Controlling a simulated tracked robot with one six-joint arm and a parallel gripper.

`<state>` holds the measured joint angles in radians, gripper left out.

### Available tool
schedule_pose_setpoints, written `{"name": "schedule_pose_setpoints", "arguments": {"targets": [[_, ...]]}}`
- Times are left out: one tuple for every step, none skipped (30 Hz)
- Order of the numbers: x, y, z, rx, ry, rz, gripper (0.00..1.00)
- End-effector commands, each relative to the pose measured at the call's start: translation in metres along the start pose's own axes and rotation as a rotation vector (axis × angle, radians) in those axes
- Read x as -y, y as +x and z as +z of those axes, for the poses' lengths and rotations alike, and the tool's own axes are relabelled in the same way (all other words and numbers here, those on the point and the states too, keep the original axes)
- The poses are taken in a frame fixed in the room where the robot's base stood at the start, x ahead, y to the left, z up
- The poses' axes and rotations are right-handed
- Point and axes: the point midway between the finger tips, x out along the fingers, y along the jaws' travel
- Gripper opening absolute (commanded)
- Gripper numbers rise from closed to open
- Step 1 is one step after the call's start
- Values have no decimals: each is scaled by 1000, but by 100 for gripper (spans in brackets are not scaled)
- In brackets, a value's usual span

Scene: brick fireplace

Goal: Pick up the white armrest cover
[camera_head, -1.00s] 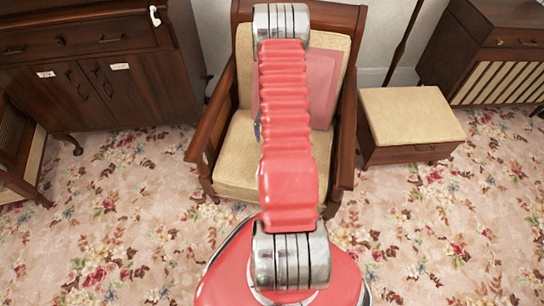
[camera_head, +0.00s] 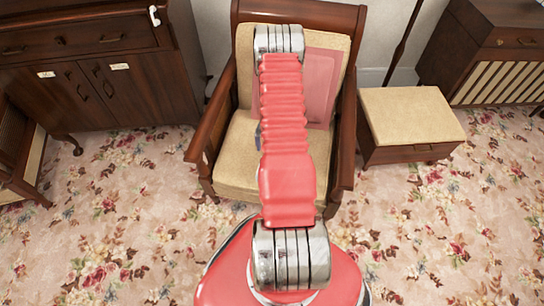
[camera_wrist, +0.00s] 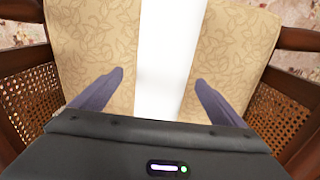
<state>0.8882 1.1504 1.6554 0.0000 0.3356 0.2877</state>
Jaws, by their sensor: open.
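A white strip (camera_wrist: 165,50), which looks like the white armrest cover, lies along the middle of the chair's beige patterned cushion (camera_wrist: 232,55) in the wrist view. My gripper (camera_wrist: 158,80) is open, with its two grey-purple fingers apart, one on each side of the strip. Nothing shows held between them. The near end of the strip is hidden behind the gripper body. In the head view my red arm covers the middle of the armchair (camera_head: 348,150), and the white strip cannot be seen there. A small blue-grey part of my gripper shows left of the arm.
Wooden chair arms with cane panels (camera_wrist: 30,105) flank the gripper. A pink panel (camera_head: 320,85) is against the backrest. A padded stool (camera_head: 410,115) stands right of the chair, a dark cabinet (camera_head: 90,75) left. Flowered carpet is open in front.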

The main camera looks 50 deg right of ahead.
Motion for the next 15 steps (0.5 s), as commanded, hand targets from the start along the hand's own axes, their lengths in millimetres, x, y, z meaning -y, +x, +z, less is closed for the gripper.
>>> {"name": "schedule_pose_setpoints", "arguments": {"targets": [[0,6,1,2,0,1,94],[0,9,1,2,0,1,94],[0,12,0,1,0,0,94],[0,14,0,1,0,0,94],[0,15,0,1,0,0,94],[0,17,0,1,0,0,94],[0,17,0,1,0,0,94],[0,18,0,1,0,0,94],[0,18,0,0,0,0,94],[0,18,0,0,0,0,94],[0,17,0,0,0,0,94],[0,17,0,0,0,0,94],[0,17,0,0,0,0,94],[0,17,0,0,0,0,94],[0,17,0,0,0,0,94]]}}
